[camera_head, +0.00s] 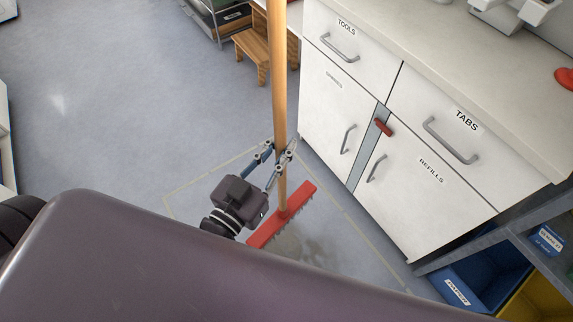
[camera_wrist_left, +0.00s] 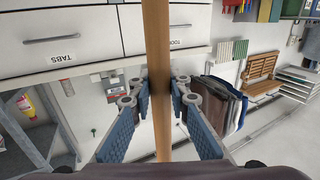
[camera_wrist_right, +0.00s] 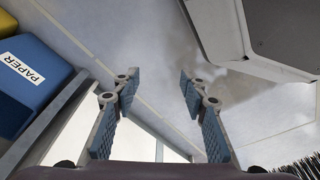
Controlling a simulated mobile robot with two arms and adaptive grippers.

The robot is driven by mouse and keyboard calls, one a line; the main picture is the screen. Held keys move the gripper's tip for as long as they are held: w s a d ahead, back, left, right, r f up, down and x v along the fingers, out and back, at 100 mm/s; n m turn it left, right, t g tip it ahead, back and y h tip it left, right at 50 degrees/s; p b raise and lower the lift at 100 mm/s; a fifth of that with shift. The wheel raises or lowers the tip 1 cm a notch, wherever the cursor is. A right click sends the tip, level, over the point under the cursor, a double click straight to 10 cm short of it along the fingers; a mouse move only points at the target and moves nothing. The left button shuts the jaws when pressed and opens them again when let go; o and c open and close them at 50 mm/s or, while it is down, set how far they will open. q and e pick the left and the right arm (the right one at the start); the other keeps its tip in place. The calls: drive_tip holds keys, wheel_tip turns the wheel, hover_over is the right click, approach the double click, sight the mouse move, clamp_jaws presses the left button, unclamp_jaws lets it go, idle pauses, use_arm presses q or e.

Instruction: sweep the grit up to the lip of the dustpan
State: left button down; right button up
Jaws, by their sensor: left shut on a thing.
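My left gripper (camera_head: 279,156) is shut on the wooden handle of a broom (camera_head: 280,90). The handle stands nearly upright between its fingers, and the left wrist view shows the same grip (camera_wrist_left: 160,92). The red broom head (camera_head: 302,198) is low at the floor, slanting from lower left to upper right. A dull grey patch that looks like grit (camera_head: 308,246) lies on the floor beside the head, partly hidden by my body. My right gripper (camera_wrist_right: 158,85) is open and empty in the right wrist view. I cannot make out a dustpan in any view.
White cabinets (camera_head: 330,100) stand close on the right. A blue bin (camera_head: 490,275) and a yellow bin (camera_head: 540,300) are at lower right. A wooden stool (camera_head: 252,45) stands at the back. Pale tape (camera_head: 205,182) outlines the work area. The left floor is clear.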

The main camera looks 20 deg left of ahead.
drive_tip(key=w+r+t+b, duration=0.1)
drive_tip(key=w+r+b, duration=0.2)
drive_tip(key=r+b, duration=0.5)
drive_tip(key=w+r+t+b, duration=0.15)
drive_tip(key=r+b, duration=0.35)
drive_tip(key=r, duration=0.5)
use_arm(q)
drive_tip(key=w+f+m+h+b, duration=0.1)
drive_tip(key=w+f, duration=0.2)
drive_tip(key=f, duration=0.5)
drive_tip(key=w+a+f+g+h+b, duration=0.1)
drive_tip(key=w+f+b, duration=0.1)
drive_tip(key=f, duration=0.7)
drive_tip(key=w+f+m+h+b, duration=0.1)
drive_tip(key=w+f, duration=0.3)
drive_tip(key=f, duration=0.4)
drive_tip(key=shift+w+a+f+m+h+b, duration=0.15)
drive_tip(key=shift+a+f+m+h+b, duration=0.2)
drive_tip(key=shift+b, duration=0.25)
use_arm(e)
drive_tip(key=w+a+r+t+y, duration=0.1)
drive_tip(key=w+a+r+t, duration=0.2)
drive_tip(key=w, duration=0.5)
drive_tip(key=w+a+r+t+y, duration=0.1)
drive_tip(key=w+r+t, duration=0.3)
drive_tip(key=w, duration=0.4)
drive_tip(key=shift+w+a+r+t, duration=0.2)
drive_tip(key=shift+a+r+t, duration=0.25)
drive_tip(key=shift+a, duration=0.45)
